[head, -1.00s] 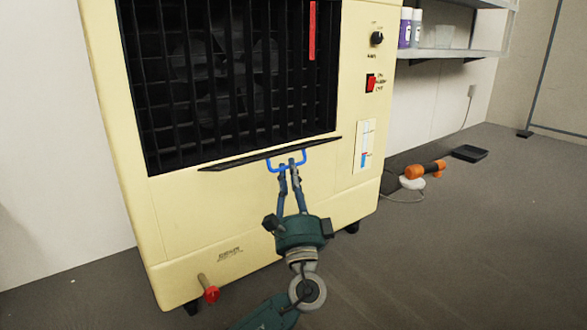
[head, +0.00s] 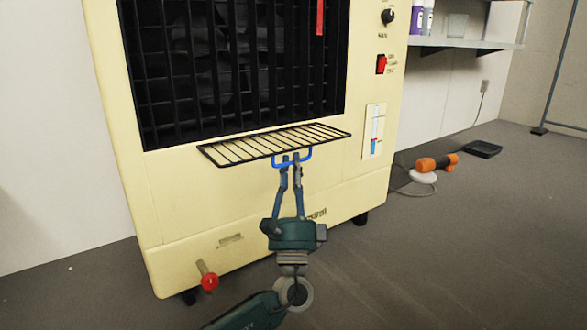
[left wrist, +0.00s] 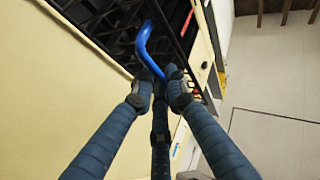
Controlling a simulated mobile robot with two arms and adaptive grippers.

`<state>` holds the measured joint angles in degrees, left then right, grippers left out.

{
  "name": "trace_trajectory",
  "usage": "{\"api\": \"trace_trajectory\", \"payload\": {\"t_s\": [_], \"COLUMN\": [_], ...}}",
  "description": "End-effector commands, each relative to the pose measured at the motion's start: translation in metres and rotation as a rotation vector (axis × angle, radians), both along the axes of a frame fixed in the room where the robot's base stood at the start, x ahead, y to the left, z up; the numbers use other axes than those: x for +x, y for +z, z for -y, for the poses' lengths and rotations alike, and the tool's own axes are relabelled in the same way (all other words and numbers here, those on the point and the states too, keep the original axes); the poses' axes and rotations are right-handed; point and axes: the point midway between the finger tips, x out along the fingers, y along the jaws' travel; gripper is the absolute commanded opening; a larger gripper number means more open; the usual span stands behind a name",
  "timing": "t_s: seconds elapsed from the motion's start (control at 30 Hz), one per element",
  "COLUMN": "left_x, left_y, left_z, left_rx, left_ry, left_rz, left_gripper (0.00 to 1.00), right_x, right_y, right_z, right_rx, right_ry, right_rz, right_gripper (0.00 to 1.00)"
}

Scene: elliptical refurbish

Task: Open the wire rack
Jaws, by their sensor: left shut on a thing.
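The wire rack (head: 240,152) is a black wire shelf that sticks out from the front of the cream machine (head: 240,205), just below its dark grille. A blue handle (head: 309,157) is fixed to its front edge. My left gripper (head: 291,159) is shut on the blue handle, with its fingers pointing up from below. In the left wrist view the handle (left wrist: 142,42) runs between the fingertips (left wrist: 160,78), and part of the rack is behind it. My right gripper is not in view.
The machine has a dark grille (head: 235,65), a black knob (head: 388,16), a red switch (head: 381,64) and a red-tipped valve (head: 209,281). An orange tool (head: 437,163) and a black tray (head: 482,149) lie on the floor at right. Floor at front right is clear.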

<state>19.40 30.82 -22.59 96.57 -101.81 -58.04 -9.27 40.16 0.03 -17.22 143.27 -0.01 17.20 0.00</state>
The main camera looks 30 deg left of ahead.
Motion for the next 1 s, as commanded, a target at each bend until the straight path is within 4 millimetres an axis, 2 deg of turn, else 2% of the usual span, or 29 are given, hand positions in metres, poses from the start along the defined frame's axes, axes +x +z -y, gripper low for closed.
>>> {"api": "trace_trajectory", "payload": {"t_s": [0.03, 0.07, 0.1, 0.2, 0.77, 0.87, 1.0], "left_x": [0.001, 0.001, 0.001, 0.001, -0.001, -0.006, -0.021], "left_y": [0.003, 0.003, 0.003, 0.003, -0.001, -0.009, -0.029], "left_z": [-0.014, -0.014, -0.014, -0.014, -0.008, -0.004, 0.006], "left_rx": [-0.016, -0.016, -0.016, -0.016, -0.014, -0.014, -0.015], "left_ry": [0.019, 0.019, 0.019, 0.02, 0.012, 0.01, 0.011], "left_rz": [0.003, 0.003, 0.003, 0.004, 0.001, -0.001, -0.004], "left_gripper": [0.0, 0.0, 0.17, 0.33, 0.33, 0.33, 0.33], "right_x": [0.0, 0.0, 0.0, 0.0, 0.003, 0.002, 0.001], "right_y": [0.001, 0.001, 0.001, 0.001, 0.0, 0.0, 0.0], "right_z": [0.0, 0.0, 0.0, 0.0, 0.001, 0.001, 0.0], "right_rx": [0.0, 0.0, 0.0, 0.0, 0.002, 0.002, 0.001], "right_ry": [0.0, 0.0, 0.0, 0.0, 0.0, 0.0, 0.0], "right_rz": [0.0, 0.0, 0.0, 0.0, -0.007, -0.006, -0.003], "right_gripper": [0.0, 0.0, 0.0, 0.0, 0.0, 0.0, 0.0]}}
